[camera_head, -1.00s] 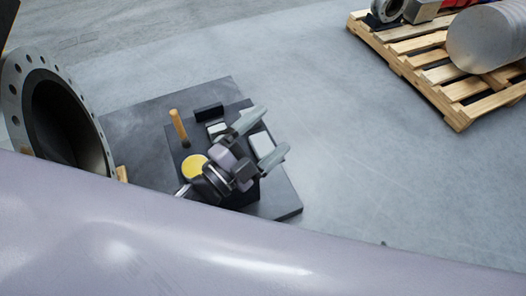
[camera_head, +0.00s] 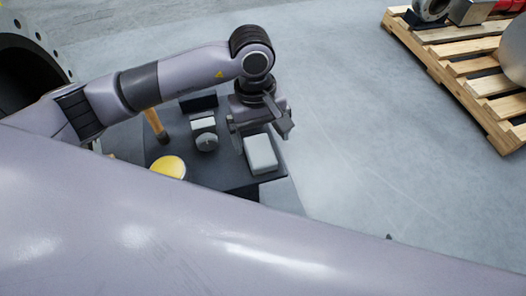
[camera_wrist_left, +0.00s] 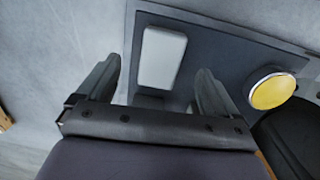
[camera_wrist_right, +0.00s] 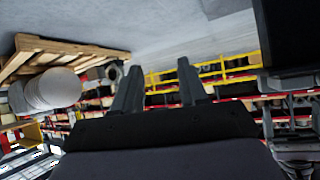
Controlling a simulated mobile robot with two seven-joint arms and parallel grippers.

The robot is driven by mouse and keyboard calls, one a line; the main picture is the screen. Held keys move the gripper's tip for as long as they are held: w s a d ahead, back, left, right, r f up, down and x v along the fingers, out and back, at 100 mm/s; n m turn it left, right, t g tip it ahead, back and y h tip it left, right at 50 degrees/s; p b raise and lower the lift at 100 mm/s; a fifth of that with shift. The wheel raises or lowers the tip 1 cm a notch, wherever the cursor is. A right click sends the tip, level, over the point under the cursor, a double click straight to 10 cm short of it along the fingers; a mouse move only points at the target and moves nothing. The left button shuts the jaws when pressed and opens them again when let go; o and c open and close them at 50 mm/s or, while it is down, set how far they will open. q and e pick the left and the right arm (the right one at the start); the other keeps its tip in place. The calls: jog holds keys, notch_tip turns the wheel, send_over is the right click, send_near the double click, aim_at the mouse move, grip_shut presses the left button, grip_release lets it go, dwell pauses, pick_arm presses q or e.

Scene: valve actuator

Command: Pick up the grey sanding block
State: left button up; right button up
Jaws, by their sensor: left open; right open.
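The grey sanding block, a pale rounded slab (camera_head: 261,153), lies on the right part of the dark board. My left gripper (camera_head: 261,128) is just beyond it in the head view, pointing down at the board, open and empty. In the left wrist view the block (camera_wrist_left: 163,57) shows between the two spread fingers of my left gripper (camera_wrist_left: 157,67), with floor and board visible around it. No finger is seen touching it. My right gripper (camera_wrist_right: 158,77) is open and empty in the right wrist view, facing shelving away from the board.
A yellow round item (camera_head: 168,167), a wooden handle (camera_head: 155,124), a small grey device (camera_head: 206,140) and a black block (camera_head: 199,103) are on the board near the sanding block. A wooden pallet (camera_head: 470,70) stands at upper right. The floor between is clear.

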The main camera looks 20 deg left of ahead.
aim_at(260, 150)
pick_arm(q)
jog(key=shift+w+a+f+y, duration=0.1)
jog(key=shift+w+a+y, duration=0.2)
jog(key=shift+w+a, duration=0.3)
jog(key=shift+a+f, duration=0.2)
jog(key=shift+f, duration=0.05)
jog(key=f, duration=0.3)
jog(key=d+f+b, duration=0.1)
jog(key=f, duration=0.1)
jog(key=shift+s+f, duration=0.2)
jog(key=shift+s, duration=0.1)
jog(key=shift+f, duration=0.45)
jog(key=c, duration=1.1)
